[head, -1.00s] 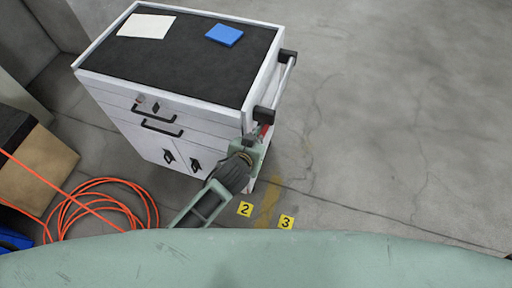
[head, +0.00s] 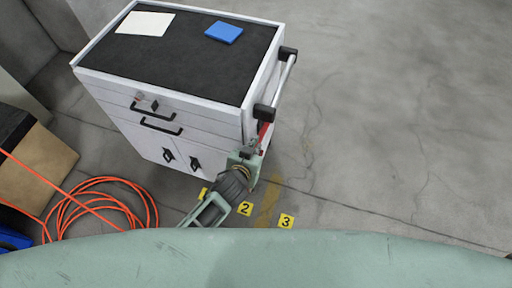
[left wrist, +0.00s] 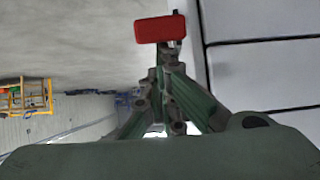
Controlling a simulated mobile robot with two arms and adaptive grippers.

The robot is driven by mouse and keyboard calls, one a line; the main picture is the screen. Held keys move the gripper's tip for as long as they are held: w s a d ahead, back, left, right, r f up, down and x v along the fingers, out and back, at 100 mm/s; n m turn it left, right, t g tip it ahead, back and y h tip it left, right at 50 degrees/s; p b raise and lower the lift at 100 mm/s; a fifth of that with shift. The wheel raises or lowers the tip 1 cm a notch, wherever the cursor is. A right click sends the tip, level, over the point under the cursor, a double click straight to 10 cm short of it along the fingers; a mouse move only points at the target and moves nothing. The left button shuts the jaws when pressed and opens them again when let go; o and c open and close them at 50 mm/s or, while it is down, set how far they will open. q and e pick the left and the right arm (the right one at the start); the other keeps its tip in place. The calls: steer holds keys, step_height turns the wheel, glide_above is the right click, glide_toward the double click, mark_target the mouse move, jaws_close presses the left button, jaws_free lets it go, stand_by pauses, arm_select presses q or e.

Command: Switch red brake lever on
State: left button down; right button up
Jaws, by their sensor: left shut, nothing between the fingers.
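The red brake lever (head: 263,129) is on the right side of the white cabinet, below the black-ended push handle. In the left wrist view it is a red block (left wrist: 160,28) just beyond the gripper's fingertips. My left gripper (head: 256,153) is by the cabinet's near right corner, just below the lever. In the left wrist view its fingers (left wrist: 167,50) are closed together with nothing between them. The tips overlap the lever's lower edge in that picture; I cannot tell whether they touch it. My right gripper is not in view.
The white cabinet (head: 130,127) has a dark top holding a white sheet (head: 146,23) and a blue pad (head: 224,32). An orange cable (head: 104,202) and a cardboard box (head: 39,165) lie to the left. Yellow markers (head: 286,221) are on the floor. The floor at right is clear.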

arm_select(q)
steer(key=shift+t, duration=0.5)
steer(key=f+b, duration=0.1)
steer(key=s+f+b, duration=0.1)
steer(key=f+b, duration=0.1)
steer(key=s+f+b, duration=0.1)
steer(key=b, duration=0.1)
steer(key=shift+a+f, duration=0.2)
steer(key=shift+a, duration=0.05)
step_height(320, 180, down, 9)
steer(key=s+b, duration=0.2)
steer(key=b, duration=0.4)
steer(key=shift+a, duration=0.4)
steer(key=shift+f, duration=0.1)
